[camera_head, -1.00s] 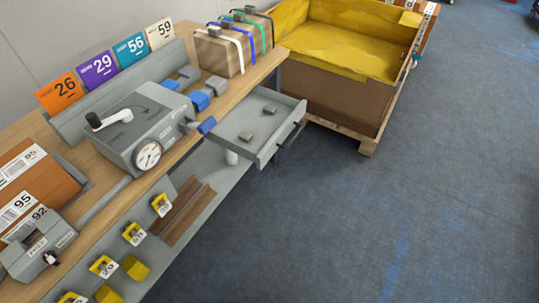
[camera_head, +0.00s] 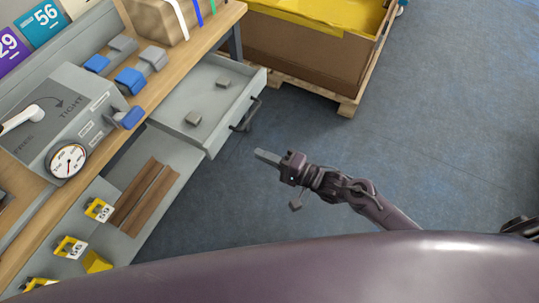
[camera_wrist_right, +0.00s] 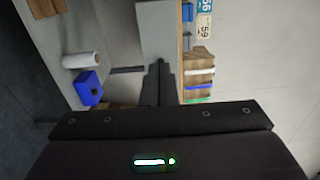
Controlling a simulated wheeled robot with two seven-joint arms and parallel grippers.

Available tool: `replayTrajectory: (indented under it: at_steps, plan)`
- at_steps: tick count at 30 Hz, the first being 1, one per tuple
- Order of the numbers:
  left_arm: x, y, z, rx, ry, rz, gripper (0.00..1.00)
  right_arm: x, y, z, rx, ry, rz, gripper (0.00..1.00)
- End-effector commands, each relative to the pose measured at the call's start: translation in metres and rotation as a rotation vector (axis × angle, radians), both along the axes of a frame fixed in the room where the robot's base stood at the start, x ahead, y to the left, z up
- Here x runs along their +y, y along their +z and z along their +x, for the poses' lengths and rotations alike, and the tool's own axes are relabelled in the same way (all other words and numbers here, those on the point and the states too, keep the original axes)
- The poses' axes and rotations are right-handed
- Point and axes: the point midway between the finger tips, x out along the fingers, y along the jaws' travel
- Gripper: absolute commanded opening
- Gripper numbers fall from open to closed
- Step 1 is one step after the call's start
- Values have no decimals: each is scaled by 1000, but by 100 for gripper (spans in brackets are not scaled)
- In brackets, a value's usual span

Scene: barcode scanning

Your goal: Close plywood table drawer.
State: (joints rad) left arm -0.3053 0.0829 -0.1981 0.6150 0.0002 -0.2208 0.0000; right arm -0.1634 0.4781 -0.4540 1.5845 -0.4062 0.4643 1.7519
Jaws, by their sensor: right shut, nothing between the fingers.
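My left gripper is not in view.
A grey device with a gauge (camera_head: 68,160) and blue-handled clamps (camera_head: 130,80) stand on the tabletop. A large box with yellow lining (camera_head: 310,50) stands on a pallet behind the drawer. The blue floor at right is clear.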

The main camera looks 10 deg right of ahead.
Motion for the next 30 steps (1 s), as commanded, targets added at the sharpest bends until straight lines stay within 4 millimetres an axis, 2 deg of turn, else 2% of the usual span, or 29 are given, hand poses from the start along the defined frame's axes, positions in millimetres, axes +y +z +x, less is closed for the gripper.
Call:
replayTrajectory:
  at_steps: [6, 12, 18, 30]
  plan:
    - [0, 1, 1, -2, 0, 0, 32, 40, 1, 30, -4, -1, 1, 0]
    - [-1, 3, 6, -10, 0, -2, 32, 66, 1, 49, -2, -1, -2, 0]
    - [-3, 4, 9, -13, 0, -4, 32, 78, 0, 58, -1, -2, -2, 0]
    - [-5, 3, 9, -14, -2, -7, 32, 80, -1, 59, 0, -2, -3, 0]
